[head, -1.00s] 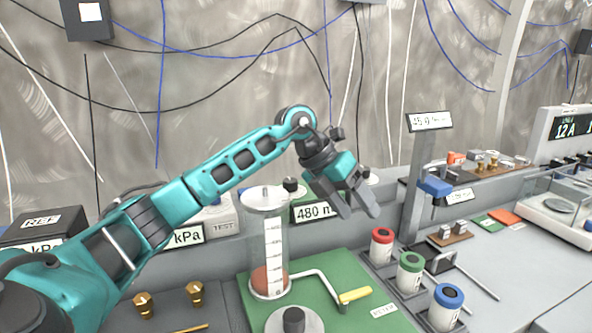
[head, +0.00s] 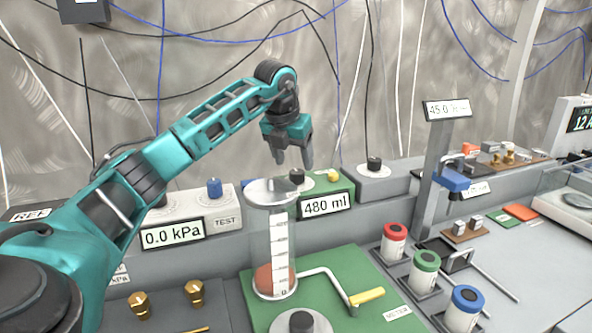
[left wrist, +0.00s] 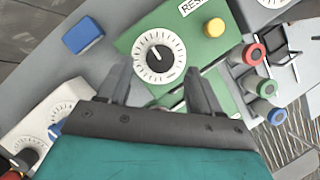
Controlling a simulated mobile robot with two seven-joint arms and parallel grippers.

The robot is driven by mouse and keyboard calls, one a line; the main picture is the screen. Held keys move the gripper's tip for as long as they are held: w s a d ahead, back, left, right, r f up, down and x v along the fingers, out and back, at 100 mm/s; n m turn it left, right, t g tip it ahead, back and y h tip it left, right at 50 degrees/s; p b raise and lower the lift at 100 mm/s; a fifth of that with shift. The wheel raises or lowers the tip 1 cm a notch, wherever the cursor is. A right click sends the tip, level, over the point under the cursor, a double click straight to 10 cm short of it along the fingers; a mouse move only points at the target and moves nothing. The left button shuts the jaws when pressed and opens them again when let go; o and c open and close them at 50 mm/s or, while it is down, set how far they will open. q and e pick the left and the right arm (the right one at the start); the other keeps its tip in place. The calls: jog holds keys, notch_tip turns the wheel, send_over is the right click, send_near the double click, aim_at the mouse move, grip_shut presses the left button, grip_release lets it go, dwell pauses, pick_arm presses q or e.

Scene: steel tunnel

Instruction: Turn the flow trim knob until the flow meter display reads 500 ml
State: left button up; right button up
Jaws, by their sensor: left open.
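The flow meter display (head: 324,205) reads 480 ml on the front of a green box. On top of that box is a black knob (head: 297,176) beside a yellow button (head: 333,175). In the left wrist view the knob (left wrist: 158,55) sits in a white dial with tick marks, its pointer towards the upper left. My left gripper (head: 293,163) is open and empty, pointing down just above the knob. In the left wrist view its fingers (left wrist: 153,76) are spread below the dial, with no visible contact. My right gripper is not in view.
A clear graduated cylinder (head: 272,240) stands in front of the green box. A grey box with a blue knob (head: 214,187) is to the left, near a 0.0 kPa display (head: 172,235). Another grey box with a black knob (head: 374,163) is to the right. Red, green and blue-topped containers stand front right.

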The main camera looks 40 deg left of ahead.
aim_at(297, 171)
pick_arm(q)
jog(key=shift+x, duration=1.8)
jog(key=c, duration=1)
jog(key=shift+c, duration=0.2)
